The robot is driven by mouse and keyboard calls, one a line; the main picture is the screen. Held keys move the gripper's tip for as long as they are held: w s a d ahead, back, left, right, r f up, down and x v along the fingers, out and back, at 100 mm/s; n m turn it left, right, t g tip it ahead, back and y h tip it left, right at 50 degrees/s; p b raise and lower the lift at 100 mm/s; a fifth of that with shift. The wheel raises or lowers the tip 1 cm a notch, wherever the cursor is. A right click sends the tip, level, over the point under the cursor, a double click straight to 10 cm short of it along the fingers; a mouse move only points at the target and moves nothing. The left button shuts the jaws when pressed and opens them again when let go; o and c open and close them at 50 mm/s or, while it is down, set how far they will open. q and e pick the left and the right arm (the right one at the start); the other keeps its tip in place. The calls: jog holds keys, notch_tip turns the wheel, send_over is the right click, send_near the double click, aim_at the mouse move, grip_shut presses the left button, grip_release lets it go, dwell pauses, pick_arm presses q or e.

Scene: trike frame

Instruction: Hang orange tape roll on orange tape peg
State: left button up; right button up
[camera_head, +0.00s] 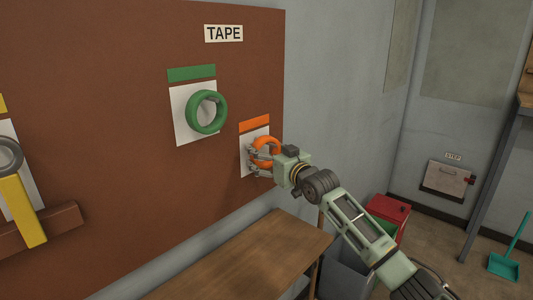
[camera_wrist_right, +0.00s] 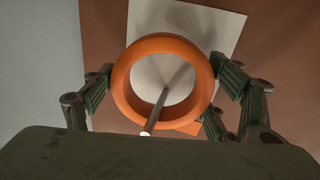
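The orange tape roll (camera_head: 265,146) is at the brown board, just below the orange label (camera_head: 255,123). My right gripper (camera_head: 258,160) has its fingers around the roll's outside. In the right wrist view the roll (camera_wrist_right: 121,100) sits between the fingers, which appear to touch its rim on both sides. The orange tape peg (camera_wrist_right: 165,98) stands out from the white card (camera_wrist_right: 222,25) and runs through the roll's hole. Its pale tip shows on the near side, crossing the rim nearest the orange label. I cannot tell whether the roll rests on the peg. My left gripper is out of view.
A green tape roll (camera_head: 191,112) hangs at the left under a green label (camera_head: 191,73). A grey roll (camera_head: 9,157) and a yellow piece (camera_head: 22,208) are at the far left. A wooden table (camera_head: 240,262) stands below the board. A red bin (camera_head: 388,209) is behind my right arm.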

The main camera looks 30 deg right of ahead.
jog(key=o, duration=0.3)
jog(key=shift+s+f, duration=0.1)
jog(key=shift+s, duration=0.3)
jog(key=s, duration=0.7)
jog(key=s+d, duration=0.1)
jog(key=s, duration=0.3)
jog(key=shift+s, duration=0.1)
